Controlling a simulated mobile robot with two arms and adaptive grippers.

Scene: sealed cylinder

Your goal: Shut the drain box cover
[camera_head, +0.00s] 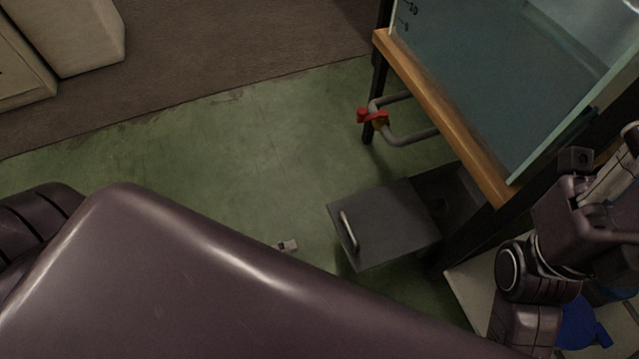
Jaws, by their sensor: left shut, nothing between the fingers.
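The drain box (455,195) is a dark grey box under the tank stand, right of centre. Its cover (390,222) is a flat grey panel standing out to the left of the box, with a dark gap showing at the box side. A pale curved handle (348,231) sits near the panel's left edge. The small pale tip of my left gripper (287,246) shows past the edge of my large brown arm link, left of the handle and apart from it. It is shut and empty; most of it is hidden. My right arm shows at the right, but its gripper cannot be made out.
A glass tank (500,80) stands on a wooden-edged frame (440,105) above the box. A grey pipe with a red valve (372,116) sticks out below it. Green floor (220,150) left of the cover is clear. Pale cabinets (75,35) stand at top left.

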